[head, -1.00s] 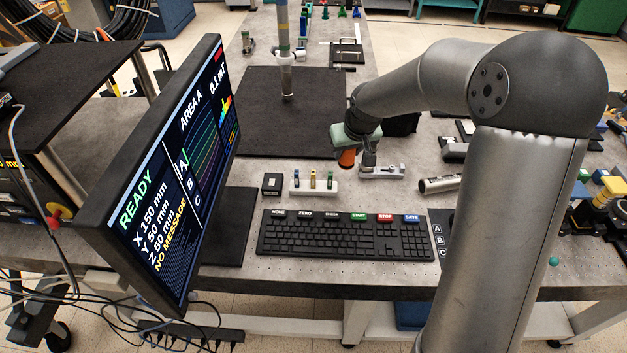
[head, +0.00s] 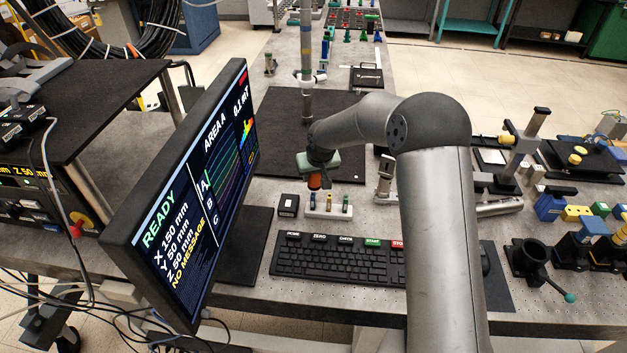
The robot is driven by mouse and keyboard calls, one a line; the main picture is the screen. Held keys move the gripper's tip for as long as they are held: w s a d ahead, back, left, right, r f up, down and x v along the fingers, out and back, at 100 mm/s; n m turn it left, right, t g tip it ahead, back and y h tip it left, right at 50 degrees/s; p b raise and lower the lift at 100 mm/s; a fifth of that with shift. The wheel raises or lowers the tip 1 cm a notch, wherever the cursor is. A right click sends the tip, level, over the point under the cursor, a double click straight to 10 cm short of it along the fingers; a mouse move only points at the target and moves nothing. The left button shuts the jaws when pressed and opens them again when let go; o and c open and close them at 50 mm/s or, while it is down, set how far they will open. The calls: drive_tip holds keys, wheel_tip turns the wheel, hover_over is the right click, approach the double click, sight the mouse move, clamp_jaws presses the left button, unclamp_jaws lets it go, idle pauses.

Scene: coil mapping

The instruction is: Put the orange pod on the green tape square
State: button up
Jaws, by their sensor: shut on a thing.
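The orange pod (head: 314,181) hangs at the lower end of my gripper (head: 314,172), just above and behind the white rack. My gripper is shut on the pod; its fingers are small and partly hidden by the grey-green gripper body. I cannot make out a green tape square in the head view.
The white rack (head: 318,212) holds several small coloured pieces, with a black box (head: 288,205) to its left. A monitor (head: 190,180) stands at left, with a keyboard (head: 335,262) in front. A metal stand (head: 386,180) is right of my gripper. The dark mat (head: 275,135) has bare room.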

sight(314, 183)
drive_tip(key=shift+w+a+f, duration=0.15)
drive_tip(key=shift+a+f, duration=0.1)
drive_tip(key=shift+f, duration=0.05)
wheel_tip(314, 183, down, 2)
drive_tip(key=shift+f+p, duration=0.15)
drive_tip(key=shift+p, duration=0.65)
drive_tip(key=shift+f, duration=0.35)
drive_tip(key=shift+f, duration=0.1)
drive_tip(key=shift+f+b, duration=0.15)
drive_tip(key=shift+b, duration=0.2)
drive_tip(key=o, duration=1)
drive_tip(key=shift+o, duration=0.2)
